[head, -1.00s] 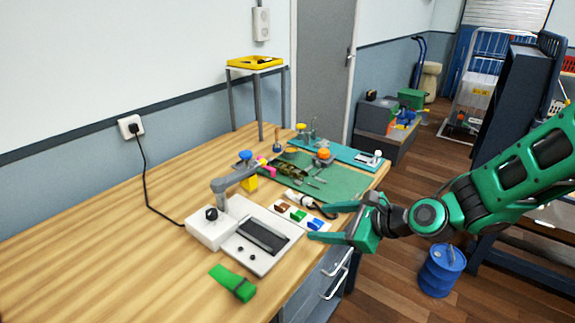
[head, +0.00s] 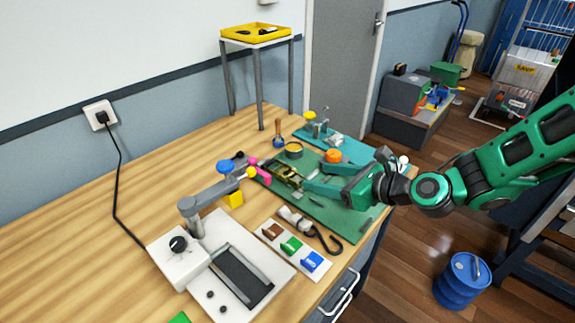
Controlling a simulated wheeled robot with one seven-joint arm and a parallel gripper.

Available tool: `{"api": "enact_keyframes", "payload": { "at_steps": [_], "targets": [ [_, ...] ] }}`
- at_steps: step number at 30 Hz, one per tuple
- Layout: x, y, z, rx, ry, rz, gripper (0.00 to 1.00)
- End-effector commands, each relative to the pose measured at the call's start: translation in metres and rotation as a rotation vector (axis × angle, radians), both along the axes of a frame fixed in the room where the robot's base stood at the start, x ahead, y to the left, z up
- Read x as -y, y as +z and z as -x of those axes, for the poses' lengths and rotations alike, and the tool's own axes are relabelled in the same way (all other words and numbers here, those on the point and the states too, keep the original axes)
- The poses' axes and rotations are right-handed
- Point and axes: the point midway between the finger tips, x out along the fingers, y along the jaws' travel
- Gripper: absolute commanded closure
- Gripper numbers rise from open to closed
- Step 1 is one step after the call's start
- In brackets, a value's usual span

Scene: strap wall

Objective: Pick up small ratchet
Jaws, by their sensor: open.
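A ratchet (head: 286,173), small and olive-brass in colour, lies on the green mat (head: 335,216) on the workbench. My gripper (head: 308,180) is above the mat, just right of the ratchet. Its two green fingers point left toward the ratchet, and it is open and empty. Part of the mat is hidden behind the gripper. I cannot tell whether the fingertips touch the ratchet.
An orange round piece (head: 333,156) and a wooden-handled tool (head: 278,138) are near the mat's back. A grey arm fixture (head: 215,192) stands left. A white plate (head: 293,247) with coloured clips and a black hook (head: 328,241) lie in front. Bare wood is free at left.

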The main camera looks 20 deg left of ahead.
Motion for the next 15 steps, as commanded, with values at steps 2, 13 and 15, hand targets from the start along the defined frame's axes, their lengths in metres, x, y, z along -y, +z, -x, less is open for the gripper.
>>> {"api": "enact_keyframes", "payload": {
  "at_steps": [2, 13, 15],
  "targets": [
    [-0.011, -0.005, -0.002, -0.003, 0.005, -0.001, 0.41],
    [-0.046, -0.020, -0.016, -0.002, 0.005, 0.000, 0.41],
    [-0.051, -0.022, -0.016, -0.002, 0.006, 0.000, 0.41]
  ]
}}
